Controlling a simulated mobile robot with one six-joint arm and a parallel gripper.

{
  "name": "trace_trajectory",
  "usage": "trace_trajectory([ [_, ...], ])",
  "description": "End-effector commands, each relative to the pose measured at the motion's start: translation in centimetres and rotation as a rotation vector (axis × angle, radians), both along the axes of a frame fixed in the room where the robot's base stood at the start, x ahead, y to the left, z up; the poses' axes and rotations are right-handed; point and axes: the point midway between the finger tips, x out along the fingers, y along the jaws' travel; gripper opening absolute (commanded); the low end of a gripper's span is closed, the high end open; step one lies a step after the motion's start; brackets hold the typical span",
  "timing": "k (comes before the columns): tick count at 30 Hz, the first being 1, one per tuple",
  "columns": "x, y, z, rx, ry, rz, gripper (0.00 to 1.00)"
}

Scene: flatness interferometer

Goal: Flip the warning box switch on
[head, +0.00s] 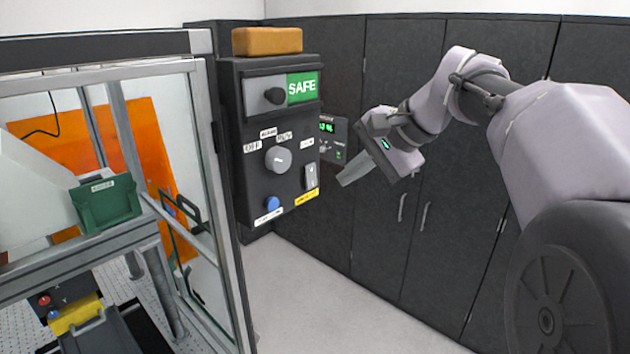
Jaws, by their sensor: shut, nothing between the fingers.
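The warning box (234,160) is a dark box mounted upright left of the picture's middle, with a green SAFE sign (303,87) at its top right. A grey rocker switch (311,177) sits at its lower right, above a yellow label. A large grey knob (278,159) and a blue button (272,203) are on the same face. I cannot tell the switch's position. My gripper (342,183) is shut and empty, pointing left, a short way right of the switch and apart from it in the picture.
An orange-brown block (267,41) rests on top of the box. A small panel with green digits (327,128) is behind its right side. A framed enclosure (228,200) with a glass door stands at left. Dark cabinets (440,150) line the back. Grey floor (320,300) is clear in front.

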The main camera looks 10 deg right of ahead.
Motion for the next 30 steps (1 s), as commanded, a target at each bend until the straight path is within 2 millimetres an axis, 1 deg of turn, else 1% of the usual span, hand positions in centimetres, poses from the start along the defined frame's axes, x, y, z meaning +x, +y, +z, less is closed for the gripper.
trace_trajectory([
  [1, 0.6, 0.5, -0.9, 0.002, 0.002, 0.001, 0.00],
  [5, 2.1, 1.6, -2.9, 0.001, 0.002, 0.002, 0.00],
  [9, 4.0, 3.0, -3.0, 0.001, 0.000, 0.002, 0.00],
  [12, 4.9, 3.6, -3.1, 0.001, 0.000, 0.001, 0.00],
  [16, 5.3, 3.9, -3.3, -0.001, 0.000, -0.001, 0.00],
  [30, 5.7, 4.1, -3.5, 0.000, 0.000, -0.001, 0.00],
])
